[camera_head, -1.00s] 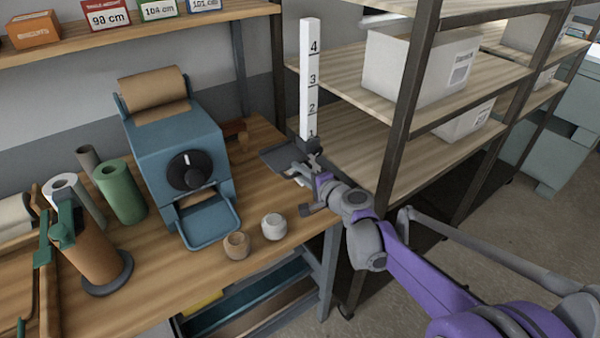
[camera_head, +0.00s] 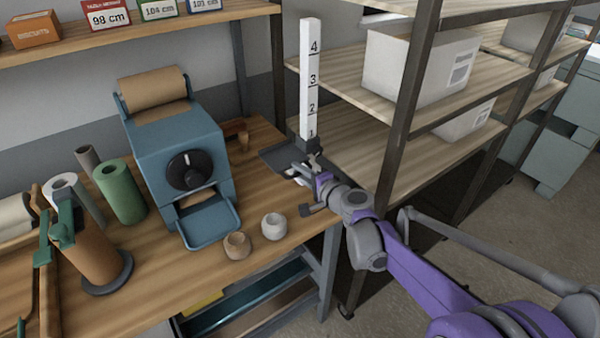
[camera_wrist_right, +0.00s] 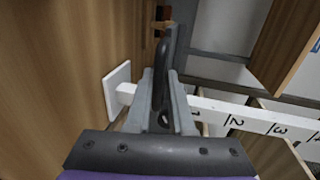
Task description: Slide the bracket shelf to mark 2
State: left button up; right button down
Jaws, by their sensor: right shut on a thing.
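A white upright post (camera_head: 311,75) with marks 1 to 4 stands at the back right of the workbench. The dark grey bracket shelf (camera_head: 277,158) is low on the post, its collar just below mark 1. My right gripper (camera_head: 302,172) is at the bracket, close to the foot of the post. In the right wrist view my right gripper (camera_wrist_right: 162,118) is shut on a dark grey part of the bracket (camera_wrist_right: 172,55). The post (camera_wrist_right: 255,118) runs to the right behind the fingers, from a white base plate (camera_wrist_right: 117,90). My left gripper is out of view.
A blue paper-roll machine (camera_head: 175,145) stands left of the post. Two small cups (camera_head: 237,245) (camera_head: 274,226) are near the bench's front edge. A metal rack (camera_head: 412,90) with boxes is close on the right. The space above the bracket along the post looks clear.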

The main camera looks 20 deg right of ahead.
jog(key=shift+s+a+f, duration=0.1)
jog(key=shift+s+f, duration=0.05)
jog(key=r+p, duration=0.5)
jog(key=r, duration=0.3)
jog(key=shift+w+r, duration=0.15)
jog(key=shift+w, duration=0.05)
jog(key=shift+s, duration=0.1)
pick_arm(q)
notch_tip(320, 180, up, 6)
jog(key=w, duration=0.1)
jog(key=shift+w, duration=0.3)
pick_arm(e)
jog(key=c, duration=0.9)
grip_release()
jog(key=v, duration=1)
jog(key=shift+s+d, duration=0.2)
jog(key=shift+s, duration=0.15)
